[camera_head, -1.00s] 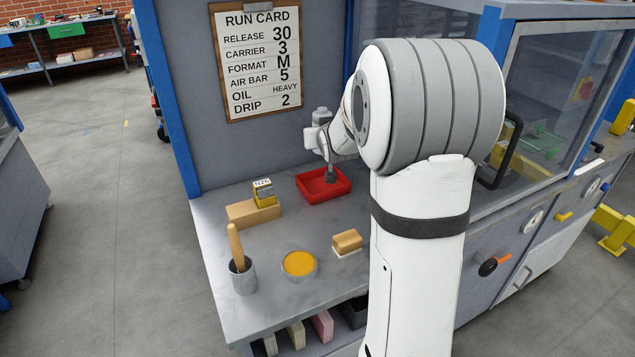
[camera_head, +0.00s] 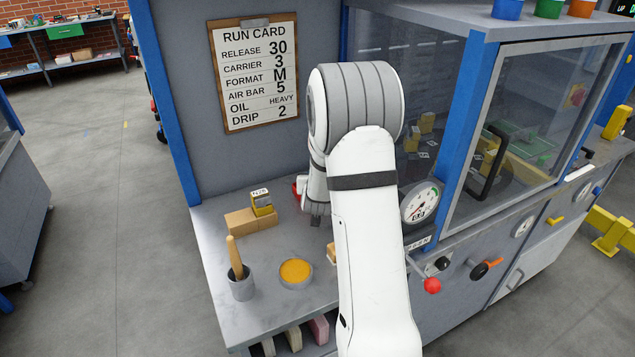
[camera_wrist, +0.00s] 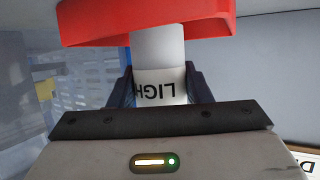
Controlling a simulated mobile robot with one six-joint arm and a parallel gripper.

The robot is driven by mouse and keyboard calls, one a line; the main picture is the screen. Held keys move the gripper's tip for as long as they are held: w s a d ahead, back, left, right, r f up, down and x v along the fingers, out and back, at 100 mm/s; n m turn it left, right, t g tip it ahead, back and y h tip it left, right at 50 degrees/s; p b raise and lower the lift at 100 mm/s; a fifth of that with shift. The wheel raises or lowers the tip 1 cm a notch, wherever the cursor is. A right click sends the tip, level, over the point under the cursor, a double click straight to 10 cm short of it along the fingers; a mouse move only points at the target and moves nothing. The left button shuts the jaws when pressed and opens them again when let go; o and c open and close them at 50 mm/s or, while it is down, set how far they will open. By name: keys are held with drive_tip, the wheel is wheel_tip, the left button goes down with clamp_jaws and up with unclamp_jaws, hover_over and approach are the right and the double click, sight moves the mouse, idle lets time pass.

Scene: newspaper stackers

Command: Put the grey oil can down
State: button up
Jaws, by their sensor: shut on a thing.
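In the wrist view, my gripper (camera_wrist: 162,92) is shut on the grey oil can (camera_wrist: 158,48), a pale cylinder between the two dark fingers. Its white label shows upside-down letters reading "LIGH", partly cut off by a finger. The red tray (camera_wrist: 90,25) lies just beyond the can's far end; I cannot tell whether they touch. In the head view, my arm hides the can and most of the gripper. Only a sliver of the red tray (camera_head: 297,188) shows there, left of my wrist.
A gauge (camera_head: 419,203) and red-knobbed lever (camera_head: 432,286) are right of my arm.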

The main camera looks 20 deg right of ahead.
drive_tip(key=shift+f, duration=0.9)
drive_tip(key=shift+f, duration=0.15)
drive_tip(key=o, duration=1.1)
